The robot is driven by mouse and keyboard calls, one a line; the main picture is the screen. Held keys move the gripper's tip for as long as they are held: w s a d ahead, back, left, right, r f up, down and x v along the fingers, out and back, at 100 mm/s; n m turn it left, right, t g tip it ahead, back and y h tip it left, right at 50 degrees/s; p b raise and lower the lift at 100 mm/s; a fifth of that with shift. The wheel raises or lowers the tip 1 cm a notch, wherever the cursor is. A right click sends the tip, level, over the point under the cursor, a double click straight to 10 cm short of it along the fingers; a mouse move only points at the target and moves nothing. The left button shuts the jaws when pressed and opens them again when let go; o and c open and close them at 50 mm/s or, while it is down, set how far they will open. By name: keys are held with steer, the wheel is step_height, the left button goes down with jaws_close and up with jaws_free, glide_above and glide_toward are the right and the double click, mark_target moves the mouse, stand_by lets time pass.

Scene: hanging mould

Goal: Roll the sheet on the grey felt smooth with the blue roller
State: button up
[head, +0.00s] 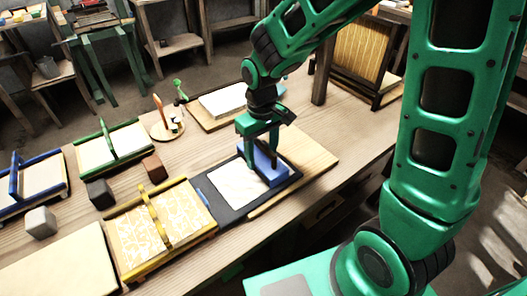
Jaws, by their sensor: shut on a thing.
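My green gripper (261,143) is shut on the blue roller (264,165), with its fingers pointing down over the right part of the sheet. The pale sheet (236,186) lies on the dark grey felt (226,210) near the front edge of the bench. The roller stands at the sheet's right side and hides part of it; whether it touches the sheet is hard to tell. The sheet has faint marks, too small to read as creases.
A yellow-handled patterned block (119,242) lies just left of the felt. Green-handled (92,155) and blue-handled (44,181) blocks, with small cubes (100,194), stand further left. A wooden board (310,160) is at the right. A framed yellow panel (356,55) stands behind.

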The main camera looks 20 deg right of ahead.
steer(key=shift+s+a, duration=0.2)
steer(key=shift+a, duration=0.35)
steer(key=shift+s+a, duration=0.2)
steer(key=shift+a, duration=0.3)
steer(key=shift+c, duration=0.5)
steer(key=shift+w+d+r, duration=0.1)
steer(key=shift+w+d, duration=0.1)
steer(key=shift+d, duration=0.35)
steer(key=shift+w+d+r, duration=0.1)
steer(key=shift+w+d, duration=0.1)
steer(key=shift+d, duration=0.35)
steer(key=shift+w+d+f, duration=0.1)
steer(key=shift+w+d, duration=0.25)
steer(key=shift+d, duration=0.7)
steer(key=shift+w+d+f, duration=0.1)
steer(key=shift+w+d, duration=0.2)
steer(key=shift+d, duration=0.75)
steer(key=shift+w+d, duration=0.35)
steer(key=shift+d, duration=0.7)
steer(key=shift+w+d+r, duration=0.1)
steer(key=shift+w+d, duration=0.25)
steer(key=shift+d, duration=0.65)
steer(key=shift+w+d+f, duration=0.1)
steer(key=shift+w+d, duration=0.25)
steer(key=shift+d, duration=0.65)
steer(key=shift+w+d+r, duration=0.1)
steer(key=shift+w+d, duration=0.25)
steer(key=shift+d, duration=0.65)
steer(key=shift+w+d, duration=0.25)
steer(key=shift+d, duration=0.7)
